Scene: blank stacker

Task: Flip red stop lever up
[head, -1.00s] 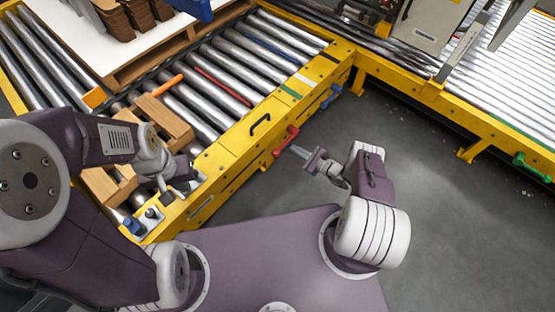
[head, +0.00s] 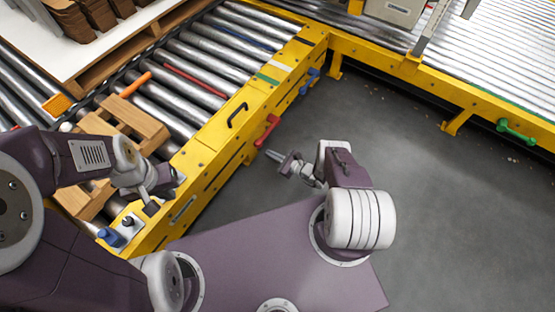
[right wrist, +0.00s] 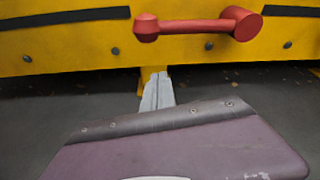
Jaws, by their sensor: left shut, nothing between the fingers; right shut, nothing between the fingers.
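The red lever (head: 267,131) is on the outer side of the yellow conveyor frame (head: 222,135). In the right wrist view the red lever (right wrist: 195,26) lies about level, its thick hub at the right and its knob at the left. My right gripper (head: 272,155) is shut and empty, just out from the frame and apart from the lever. Its narrow grey fingers (right wrist: 157,90) show below the lever in the right wrist view. My left gripper (head: 165,195) is shut and empty over the near left end of the frame.
A blue lever (head: 309,81) is further along the same frame, and a green lever (head: 516,132) is on the right conveyor. A black handle (head: 237,114) stands on the frame top. A wooden pallet piece (head: 125,130) lies on the rollers. The grey floor (head: 420,190) is open.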

